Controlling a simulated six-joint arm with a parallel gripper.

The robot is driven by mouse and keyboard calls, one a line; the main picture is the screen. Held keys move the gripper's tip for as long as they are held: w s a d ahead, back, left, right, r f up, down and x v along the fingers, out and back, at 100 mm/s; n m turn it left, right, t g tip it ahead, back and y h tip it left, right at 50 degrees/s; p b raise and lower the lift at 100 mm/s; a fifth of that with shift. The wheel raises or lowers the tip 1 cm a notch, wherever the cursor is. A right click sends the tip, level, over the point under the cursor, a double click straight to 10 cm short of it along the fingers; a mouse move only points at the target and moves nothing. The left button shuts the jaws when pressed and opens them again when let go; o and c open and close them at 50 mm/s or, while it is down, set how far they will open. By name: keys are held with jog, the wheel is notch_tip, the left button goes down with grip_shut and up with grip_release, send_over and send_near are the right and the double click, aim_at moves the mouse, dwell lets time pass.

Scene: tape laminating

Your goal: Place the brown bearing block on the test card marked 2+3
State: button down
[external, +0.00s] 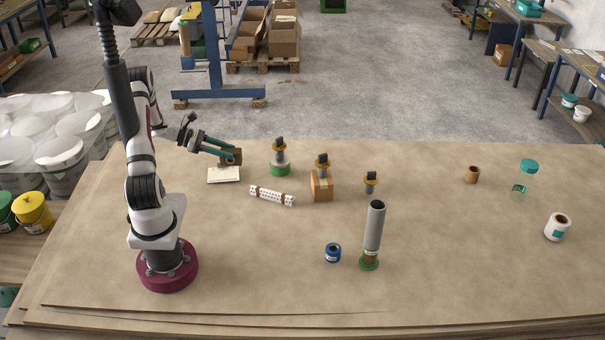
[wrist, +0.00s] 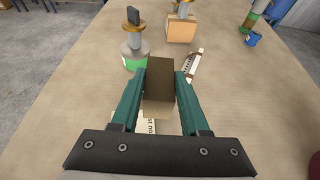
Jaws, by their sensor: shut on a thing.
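My gripper (external: 228,151) has its teal fingers shut on the brown bearing block (external: 234,158). In the wrist view the block (wrist: 160,80) sits between the fingertips (wrist: 160,88). A white card (external: 224,175) lies flat on the table just below and in front of the block. In the wrist view part of the card (wrist: 148,126) shows under the gripper, with some print on it; the rest is hidden. I cannot read a 2+3 marking. The block appears at or above the card's far edge; I cannot tell whether it touches.
A green-based stand (external: 280,167) and a tan box (external: 322,187) stand farther right. A grey tube (external: 374,228) stands upright near a blue roll (external: 333,253). The table's front left is clear.

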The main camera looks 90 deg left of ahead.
jog(key=s+a+f, duration=0.1)
jog(key=s+a, duration=0.1)
jog(key=s+a+f, duration=0.1)
jog(key=s+f, duration=0.1)
jog(key=shift+a+f, duration=0.15)
jog(key=shift+a, duration=0.2)
jog(key=shift+s+a+f, duration=0.1)
jog(key=shift+f, duration=2)
jog(key=shift+c, duration=2)
grip_release()
jog(key=shift+f, duration=0.1)
